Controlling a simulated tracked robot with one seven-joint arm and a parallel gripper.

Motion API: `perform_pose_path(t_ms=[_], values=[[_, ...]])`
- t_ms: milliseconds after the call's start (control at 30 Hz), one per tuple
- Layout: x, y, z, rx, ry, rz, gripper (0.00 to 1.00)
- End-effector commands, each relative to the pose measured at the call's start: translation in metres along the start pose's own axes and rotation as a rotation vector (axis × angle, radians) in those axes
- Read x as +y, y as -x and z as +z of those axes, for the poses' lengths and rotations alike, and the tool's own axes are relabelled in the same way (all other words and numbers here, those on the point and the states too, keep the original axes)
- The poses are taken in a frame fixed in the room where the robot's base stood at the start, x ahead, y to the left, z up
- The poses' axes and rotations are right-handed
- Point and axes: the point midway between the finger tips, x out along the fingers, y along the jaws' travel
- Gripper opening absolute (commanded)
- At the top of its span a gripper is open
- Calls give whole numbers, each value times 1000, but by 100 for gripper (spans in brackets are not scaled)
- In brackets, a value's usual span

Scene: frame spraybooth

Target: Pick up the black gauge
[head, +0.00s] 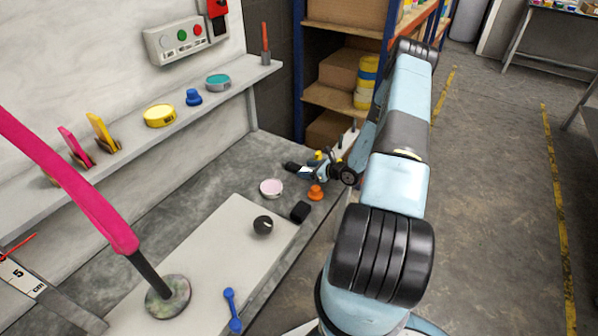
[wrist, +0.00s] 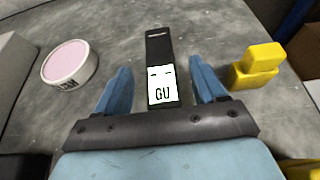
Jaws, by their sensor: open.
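The black gauge (wrist: 158,45) is a long flat black piece with a white "GU" label. It lies on the grey bench top, its near part between my gripper's two blue fingers in the wrist view. My gripper (wrist: 161,72) is open, with a finger on each side of the gauge and a visible gap on both sides. In the head view my gripper (head: 311,171) is low over the far end of the bench, and the gauge (head: 291,166) shows as a dark piece at its left.
A pink-topped round tin (wrist: 70,63) stands left of the gripper and a yellow block (wrist: 255,66) close at its right. An orange knob (head: 316,192), black block (head: 300,211) and black ball (head: 263,225) are nearer. A shelf (head: 180,122) runs along the wall.

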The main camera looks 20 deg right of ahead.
Motion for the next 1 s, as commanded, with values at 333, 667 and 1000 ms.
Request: perform_pose_path(t_ms=[333, 667, 1000], values=[[0, -33, 2, 0, 0, 1, 70], [0, -32, 2, 0, 0, 0, 51], [0, -32, 2, 0, 1, 0, 18]])
